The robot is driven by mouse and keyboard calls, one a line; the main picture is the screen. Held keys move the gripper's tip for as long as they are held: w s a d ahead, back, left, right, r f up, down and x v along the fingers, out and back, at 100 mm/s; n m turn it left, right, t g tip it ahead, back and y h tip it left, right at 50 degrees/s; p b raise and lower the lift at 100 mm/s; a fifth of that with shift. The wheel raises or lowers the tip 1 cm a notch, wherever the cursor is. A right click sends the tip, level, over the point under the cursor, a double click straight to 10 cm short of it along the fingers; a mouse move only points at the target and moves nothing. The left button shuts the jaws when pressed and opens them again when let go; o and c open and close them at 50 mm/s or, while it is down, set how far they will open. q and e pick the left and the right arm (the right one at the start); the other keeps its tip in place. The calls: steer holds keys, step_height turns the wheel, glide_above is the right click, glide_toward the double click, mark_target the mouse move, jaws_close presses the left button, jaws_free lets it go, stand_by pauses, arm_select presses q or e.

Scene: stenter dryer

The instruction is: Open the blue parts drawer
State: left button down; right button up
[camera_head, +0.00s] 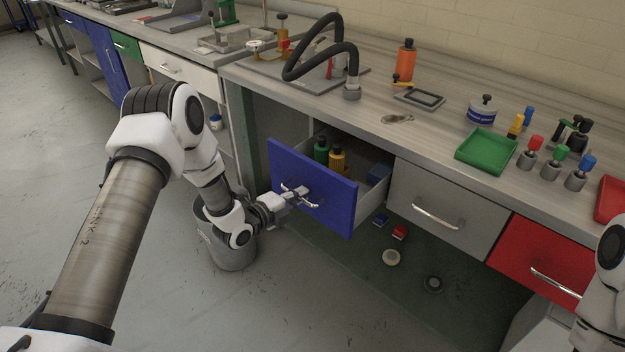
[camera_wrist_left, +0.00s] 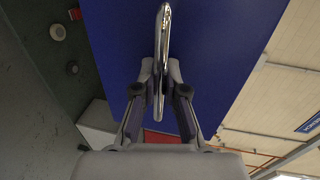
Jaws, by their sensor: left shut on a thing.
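The blue parts drawer (camera_head: 312,189) stands pulled out from under the bench in the head view. In the left wrist view, the handle (camera_wrist_left: 162,45) lies between the two fingers of the left gripper (camera_wrist_left: 162,92), with the blue drawer front (camera_wrist_left: 215,40) behind. Of my right arm only a link shows at the right edge of the head view; its gripper is out of view.
A grey drawer (camera_head: 437,208) and a red drawer (camera_head: 541,262) are closed to the right. A metal bin (camera_head: 232,250) stands on the floor below my left forearm. Small items, including a pale disc (camera_head: 391,257), lie under the bench. A green tray (camera_head: 486,151) and a black hose (camera_head: 318,48) are on the bench.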

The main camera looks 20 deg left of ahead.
arm_select(q)
steer(key=f+p+v, duration=0.2)
steer(key=p+v, duration=0.1)
steer(key=v, duration=0.6)
steer(key=shift+s+p, duration=0.3)
steer(key=shift+s, duration=0.15)
steer(key=c, duration=1.2)
jaws_free()
steer(key=v, duration=1.2)
